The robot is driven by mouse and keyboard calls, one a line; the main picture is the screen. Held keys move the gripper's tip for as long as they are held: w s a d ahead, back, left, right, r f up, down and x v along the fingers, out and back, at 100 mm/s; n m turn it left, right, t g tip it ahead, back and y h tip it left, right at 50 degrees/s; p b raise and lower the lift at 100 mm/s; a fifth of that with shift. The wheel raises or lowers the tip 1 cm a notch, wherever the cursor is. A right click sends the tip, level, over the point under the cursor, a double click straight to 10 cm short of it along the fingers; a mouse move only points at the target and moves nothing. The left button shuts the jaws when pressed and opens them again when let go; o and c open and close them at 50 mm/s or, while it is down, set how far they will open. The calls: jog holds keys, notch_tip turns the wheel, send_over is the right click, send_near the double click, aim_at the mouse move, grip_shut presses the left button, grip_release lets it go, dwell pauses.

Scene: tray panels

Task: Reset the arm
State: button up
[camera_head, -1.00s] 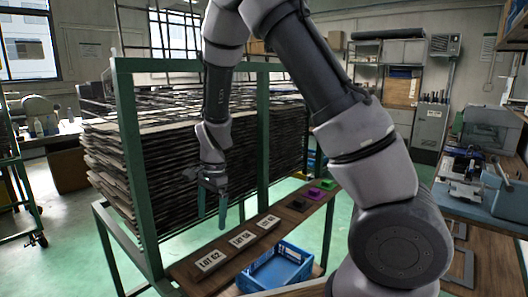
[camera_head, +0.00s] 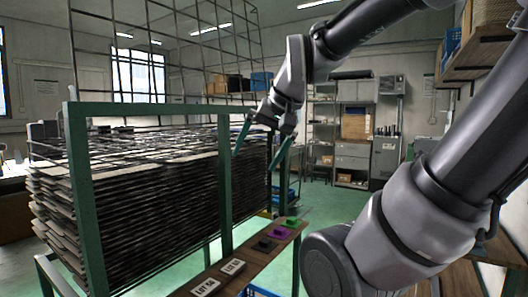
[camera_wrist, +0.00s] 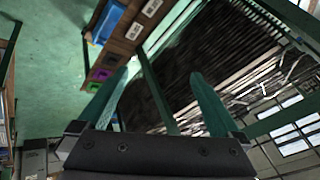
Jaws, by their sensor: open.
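My gripper (camera_head: 262,150) is raised in front of the rack in the head view, its two green fingers spread apart and pointing down. It is open and empty. In the wrist view the fingers (camera_wrist: 165,95) stand wide apart with nothing between them. My arm comes in from the upper right and bends down to the gripper. The gripper hangs above the narrow wooden shelf (camera_head: 232,283) along the rack's front.
A green-framed rack (camera_head: 225,190) holds a tall stack of dark tray panels (camera_head: 150,210). Lot cards (camera_head: 206,287) and small black, purple and green blocks (camera_head: 291,221) lie on the shelf. A blue bin (camera_wrist: 107,22) sits beside it. Storage shelves (camera_head: 355,140) stand at the back.

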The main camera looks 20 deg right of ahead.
jog(key=shift+s+d+r+t+h, duration=0.3)
jog(key=shift+s+d+t, duration=0.15)
jog(key=shift+s, duration=0.3)
